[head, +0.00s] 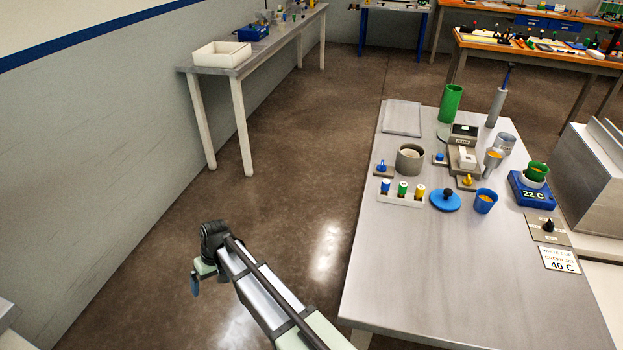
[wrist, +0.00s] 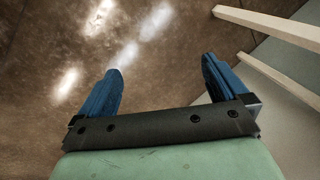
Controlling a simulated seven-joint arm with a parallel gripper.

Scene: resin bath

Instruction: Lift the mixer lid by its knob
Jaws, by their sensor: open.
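A round blue lid with a dark blue knob (head: 445,200) lies flat on the grey table (head: 400,265); it looks like the mixer lid. A grey open pot (head: 410,159) stands just behind and left of it. My gripper (head: 195,285) is over the floor, left of the table and far from the lid. In the wrist view my gripper (wrist: 161,68) shows two blue fingers spread apart with nothing between them. The lid is not in the wrist view.
Near the lid stand a white rack (head: 401,199) with coloured bottles and a blue cup (head: 485,201). A green cup (head: 537,172) sits on a blue scale reading 22 C. A tall green cylinder (head: 450,103) stands behind. The table's front left is clear.

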